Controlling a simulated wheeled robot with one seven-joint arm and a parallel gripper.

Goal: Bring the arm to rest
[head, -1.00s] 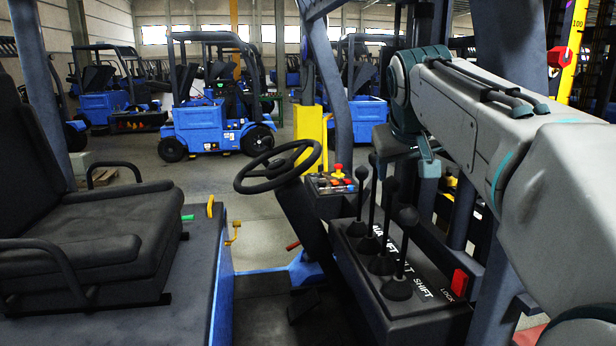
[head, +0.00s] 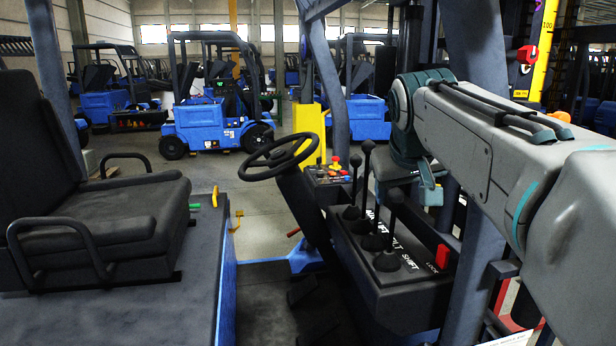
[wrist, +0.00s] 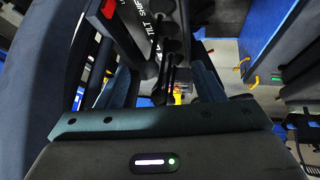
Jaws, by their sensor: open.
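My arm (head: 470,135) reaches in from the right of the head view, beside the cab's lever console. My gripper (wrist: 167,82) shows in the wrist view, its two fingers apart with nothing seen held between them. Behind and between the fingers are the black levers and the console with white lettering.
The lever console (head: 400,285) has several black levers and a red lock switch (head: 442,257). A steering wheel (head: 280,157) and a black seat (head: 100,215) stand to the left. Dark posts rise close to my arm. Blue forklifts (head: 200,125) stand behind on open floor.

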